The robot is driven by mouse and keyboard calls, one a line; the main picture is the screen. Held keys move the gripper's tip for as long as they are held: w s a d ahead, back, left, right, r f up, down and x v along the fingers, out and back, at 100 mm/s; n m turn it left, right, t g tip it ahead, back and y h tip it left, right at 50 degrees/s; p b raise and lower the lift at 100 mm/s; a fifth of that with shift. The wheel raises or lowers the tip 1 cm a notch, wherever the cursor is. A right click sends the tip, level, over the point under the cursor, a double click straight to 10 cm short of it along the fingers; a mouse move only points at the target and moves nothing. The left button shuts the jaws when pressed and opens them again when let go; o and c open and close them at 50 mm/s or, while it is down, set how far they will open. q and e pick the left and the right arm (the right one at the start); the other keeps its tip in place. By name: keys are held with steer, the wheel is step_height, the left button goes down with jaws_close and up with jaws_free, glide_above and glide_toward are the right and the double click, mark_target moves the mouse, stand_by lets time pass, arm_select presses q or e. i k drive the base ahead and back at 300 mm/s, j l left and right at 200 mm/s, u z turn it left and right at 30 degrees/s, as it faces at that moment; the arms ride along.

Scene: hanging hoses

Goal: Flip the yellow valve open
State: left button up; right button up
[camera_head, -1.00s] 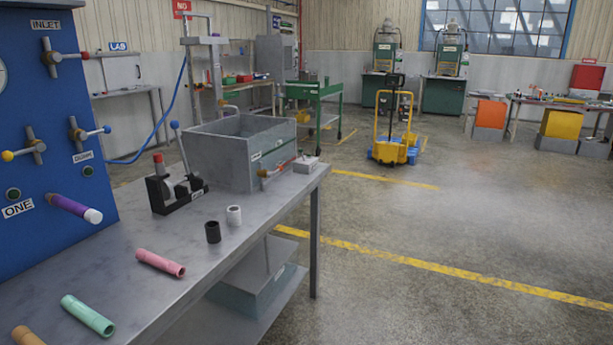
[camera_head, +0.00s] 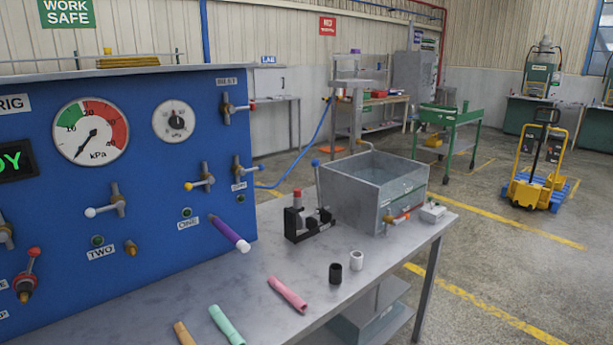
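The yellow valve (camera_head: 202,180) is on the blue panel (camera_head: 140,185), above the label ONE. Its short metal handle has a yellow knob at the left end, lower than the right end, so it lies nearly level with a slight tilt. A purple hose stub (camera_head: 230,234) with a white tip sticks out of the panel below it. Neither gripper is in view.
The metal bench (camera_head: 300,270) holds loose hose pieces, a black lever device (camera_head: 305,222) and a water tank (camera_head: 370,190).

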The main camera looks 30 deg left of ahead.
mark_target(188, 186)
steer(key=u, duration=1.65)
